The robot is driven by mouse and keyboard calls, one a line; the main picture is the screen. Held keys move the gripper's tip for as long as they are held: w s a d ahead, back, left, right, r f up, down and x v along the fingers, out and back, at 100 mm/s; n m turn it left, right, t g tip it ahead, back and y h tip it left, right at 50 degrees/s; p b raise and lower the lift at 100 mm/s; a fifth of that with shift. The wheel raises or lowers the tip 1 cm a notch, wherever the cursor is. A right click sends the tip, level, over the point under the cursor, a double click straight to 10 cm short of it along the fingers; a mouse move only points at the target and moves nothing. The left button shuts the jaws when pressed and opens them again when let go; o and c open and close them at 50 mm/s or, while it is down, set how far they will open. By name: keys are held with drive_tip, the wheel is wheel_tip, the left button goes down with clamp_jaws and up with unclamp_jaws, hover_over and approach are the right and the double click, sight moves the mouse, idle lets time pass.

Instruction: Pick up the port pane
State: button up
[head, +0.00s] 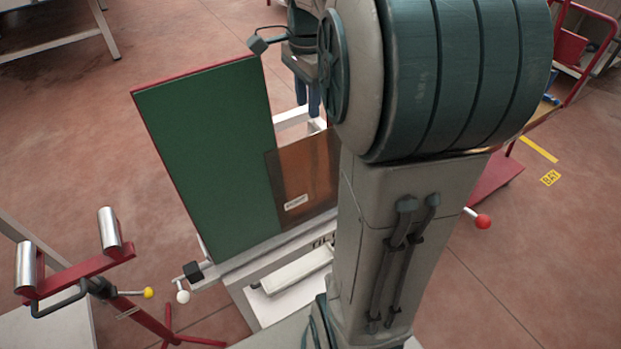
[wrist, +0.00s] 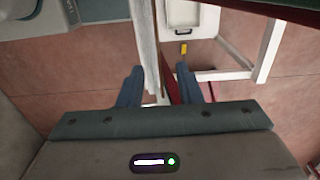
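A brown, see-through pane (head: 312,172) with a white label stands upright in the head view; I take it for the port pane. It stands against the right part of a large green board (head: 205,150) with red edges. My gripper (head: 308,97) points down, above and behind the brown pane's top edge, partly hidden by my arm. In the wrist view my gripper (wrist: 160,90) has its two blue fingers apart. Thin upright edges, pale and dark red, run between or just beyond them. I cannot tell which edge is the pane's, or whether a finger touches it.
A white frame (head: 262,262) carries the board and pane. A red roller stand (head: 80,270) is at the lower left. A red ball knob (head: 482,221) sticks out at the right. A red cart (head: 495,180) stands behind. Open floor lies at the lower right.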

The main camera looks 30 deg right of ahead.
sight(307, 137)
wheel_tip(307, 137, down, 3)
drive_tip(key=shift+f, duration=0.1)
drive_tip(key=shift+s+a+f, duration=0.1)
drive_tip(key=shift+s+f, duration=0.05)
drive_tip(key=shift+f, duration=1.15)
drive_tip(key=shift+s+a+f, duration=0.1)
drive_tip(key=shift+f, duration=1.2)
clamp_jaws()
drive_tip(key=shift+r, duration=0.1)
